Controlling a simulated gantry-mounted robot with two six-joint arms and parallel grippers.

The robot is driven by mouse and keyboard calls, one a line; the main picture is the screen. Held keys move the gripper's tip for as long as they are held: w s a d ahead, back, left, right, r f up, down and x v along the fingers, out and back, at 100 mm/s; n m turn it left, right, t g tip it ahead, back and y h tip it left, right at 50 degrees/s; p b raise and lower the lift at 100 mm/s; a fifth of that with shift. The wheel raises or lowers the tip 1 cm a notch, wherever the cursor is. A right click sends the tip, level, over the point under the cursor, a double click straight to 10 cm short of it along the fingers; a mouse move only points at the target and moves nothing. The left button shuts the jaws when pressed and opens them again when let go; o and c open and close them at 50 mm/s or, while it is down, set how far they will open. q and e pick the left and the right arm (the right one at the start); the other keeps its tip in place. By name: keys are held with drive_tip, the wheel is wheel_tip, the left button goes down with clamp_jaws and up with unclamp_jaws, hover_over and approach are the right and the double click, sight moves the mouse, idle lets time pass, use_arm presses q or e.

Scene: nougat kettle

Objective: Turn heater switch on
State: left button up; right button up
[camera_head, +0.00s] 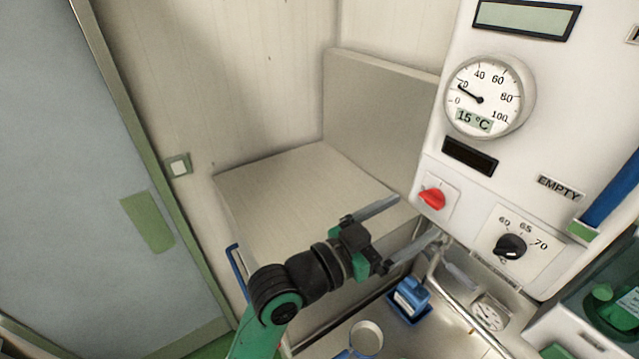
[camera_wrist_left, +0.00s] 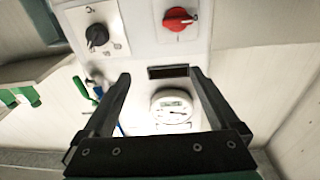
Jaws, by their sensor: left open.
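The heater switch is most likely the red rotary knob (camera_head: 432,198) on a white plate low on the white control panel. It also shows in the left wrist view (camera_wrist_left: 178,19), at the top, beyond the fingertips. My left gripper (camera_head: 413,225) is open and empty, its two fingers pointing at the panel, just left of and below the red knob, apart from it. In the left wrist view the open fingers (camera_wrist_left: 158,82) frame the dark display and the gauge. My right gripper is not in view.
A black dial (camera_head: 510,246) marked 60, 65, 70 sits right of the red knob. A round gauge (camera_head: 483,97) reads 15 °C. A blue object (camera_head: 410,299) and a metal cup (camera_head: 366,337) stand below. A beige box-like surface (camera_head: 290,190) lies behind my left arm.

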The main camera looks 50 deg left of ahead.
use_arm(q)
drive_tip(key=s+a+f+n+y, duration=0.1)
drive_tip(key=a+f, duration=0.3)
drive_tip(key=b, duration=0.3)
approach(427, 202)
drive_tip(key=shift+g, duration=0.4)
drive_tip(key=w, duration=0.4)
drive_tip(key=shift+d+r, duration=0.25)
drive_tip(key=shift+d, duration=0.15)
drive_tip(key=w, duration=0.2)
drive_tip(key=w+p, duration=0.1)
drive_tip(key=w, duration=0.1)
drive_tip(key=shift+d+r, duration=0.2)
drive_tip(key=shift+d, duration=0.05)
drive_tip(key=shift+w+d+f+p, duration=0.1)
drive_tip(key=shift+w+p, duration=0.2)
drive_tip(key=shift+w, duration=0.35)
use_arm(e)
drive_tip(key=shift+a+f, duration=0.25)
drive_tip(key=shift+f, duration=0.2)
use_arm(q)
drive_tip(key=c, duration=1.4)
